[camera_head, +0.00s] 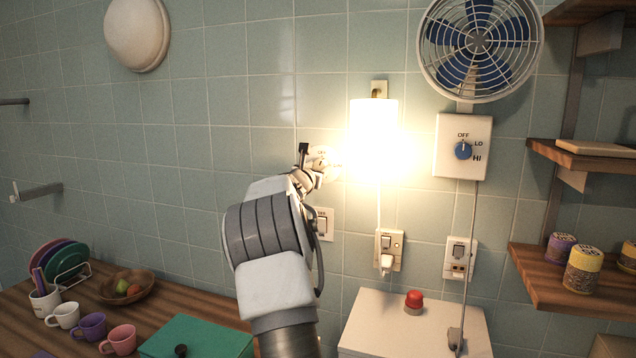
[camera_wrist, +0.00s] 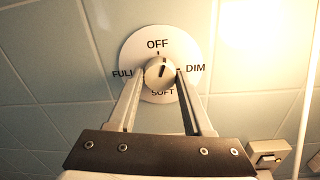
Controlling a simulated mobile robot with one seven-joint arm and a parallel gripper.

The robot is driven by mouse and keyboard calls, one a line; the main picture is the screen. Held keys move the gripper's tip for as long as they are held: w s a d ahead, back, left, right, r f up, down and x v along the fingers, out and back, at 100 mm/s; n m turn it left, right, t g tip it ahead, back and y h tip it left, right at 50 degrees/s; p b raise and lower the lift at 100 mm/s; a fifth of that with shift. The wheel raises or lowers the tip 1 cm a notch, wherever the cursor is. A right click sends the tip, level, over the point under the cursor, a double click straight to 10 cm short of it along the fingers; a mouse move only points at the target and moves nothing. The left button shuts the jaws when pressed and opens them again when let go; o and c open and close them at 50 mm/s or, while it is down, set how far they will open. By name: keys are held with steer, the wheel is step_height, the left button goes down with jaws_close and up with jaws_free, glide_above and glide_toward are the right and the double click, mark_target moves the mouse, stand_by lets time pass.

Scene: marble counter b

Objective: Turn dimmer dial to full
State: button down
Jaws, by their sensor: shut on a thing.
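The dimmer dial (camera_wrist: 159,73) is a small round knob on a white round plate (camera_wrist: 140,47) on the tiled wall. The plate reads OFF at the top, DIM right, SOFT bottom and FULL left. A dark line on the knob runs roughly up and down; which end points is unclear. My gripper (camera_wrist: 160,75) is shut on the knob, one finger on each side. In the head view my gripper (camera_head: 314,172) reaches the wall beside the lit lamp (camera_head: 373,130), and glare and my gripper mostly hide the dial. The lamp glows very brightly.
A blue-bladed fan (camera_head: 478,45) and its white control box (camera_head: 463,146) are on the wall at right. A wall switch (camera_head: 322,224) is just below my gripper. A white box (camera_head: 390,325) with a red button (camera_head: 414,298) stands below the lamp.

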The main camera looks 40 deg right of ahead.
steer(key=m+b, duration=0.3)
steer(key=m, duration=0.1)
steer(key=m+b, duration=0.1)
steer(key=b, duration=0.1)
steer(key=shift+f+m+b, duration=0.25)
steer(key=shift+m+b, duration=0.05)
steer(key=shift+m, duration=0.1)
steer(key=m+b, duration=0.4)
steer(key=m, duration=0.2)
steer(key=shift+m+h, duration=0.3)
steer(key=m+g+b, duration=0.1)
steer(key=m+b, duration=0.2)
steer(key=m, duration=0.3)
steer(key=shift+r+m, duration=0.1)
steer(key=shift+m, duration=0.2)
steer(key=m+b, duration=0.1)
steer(key=m, duration=0.5)
steer(key=shift+w+r+m+g, duration=0.1)
steer(key=shift+m+g, duration=0.2)
steer(key=m, duration=0.6)
steer(key=shift+b, duration=0.3)
steer(key=m, duration=0.6)
steer(key=shift+r+m, duration=0.1)
steer(key=shift+m, duration=0.2)
steer(key=m, duration=1.1)
steer(key=shift+m+y, duration=0.3)
steer(key=shift+y, duration=0.1)
